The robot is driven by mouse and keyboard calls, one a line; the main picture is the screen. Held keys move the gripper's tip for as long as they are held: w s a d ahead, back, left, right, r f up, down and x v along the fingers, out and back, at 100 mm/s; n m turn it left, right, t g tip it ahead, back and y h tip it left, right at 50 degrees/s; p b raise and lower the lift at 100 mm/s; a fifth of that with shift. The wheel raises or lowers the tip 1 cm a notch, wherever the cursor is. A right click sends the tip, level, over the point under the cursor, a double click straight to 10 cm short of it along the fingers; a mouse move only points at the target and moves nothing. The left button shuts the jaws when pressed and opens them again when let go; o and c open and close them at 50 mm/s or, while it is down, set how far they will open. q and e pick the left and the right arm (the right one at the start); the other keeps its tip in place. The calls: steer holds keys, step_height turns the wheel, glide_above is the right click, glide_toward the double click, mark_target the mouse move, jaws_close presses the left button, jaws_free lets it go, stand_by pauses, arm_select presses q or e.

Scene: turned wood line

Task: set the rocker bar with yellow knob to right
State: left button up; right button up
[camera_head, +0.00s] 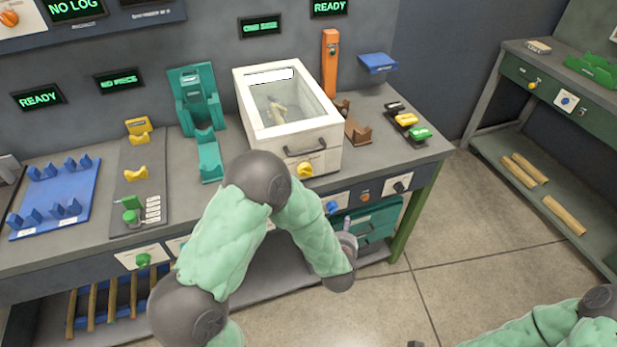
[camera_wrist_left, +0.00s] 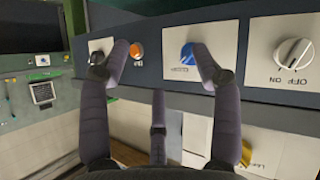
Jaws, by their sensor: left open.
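A yellow knob (camera_head: 305,169) sits on the front of a white box with a clear lid (camera_head: 316,133). A yellow part also shows at the lower right of the left wrist view (camera_wrist_left: 246,153). A yellow bar (camera_head: 406,120) lies between a dark and a green one on a small dark tray. I cannot tell for certain which is the rocker bar, nor its setting. My left gripper (camera_head: 348,241) is open before the bench's front panel, below and right of the yellow knob. Its spread fingers (camera_wrist_left: 160,70) hold nothing. My right gripper is out of view.
The panel carries a blue knob (camera_wrist_left: 188,58), an orange button (camera_wrist_left: 138,50), a black knob (camera_head: 399,187) and a white knob (camera_wrist_left: 293,53). A box handle (camera_head: 305,147) sticks out above the yellow knob. A teal fixture (camera_head: 197,105) stands left of the box.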

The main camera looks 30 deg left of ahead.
arm_select(q)
steer(key=a+r+n+t+y, duration=0.2)
steer(key=a+r+n+y, duration=0.15)
steer(key=r, duration=0.55)
steer(key=n+g+y+b, duration=0.1)
steer(key=n+y, duration=0.4)
steer(key=y, duration=0.2)
glide_toward(307, 175)
steer(key=b+x, duration=0.3)
steer(key=x, duration=0.5)
steer(key=shift+a+b, duration=0.15)
steer(key=shift+b, duration=0.2)
steer(key=shift+w+a+r, duration=0.15)
steer(key=shift+w+a, duration=0.35)
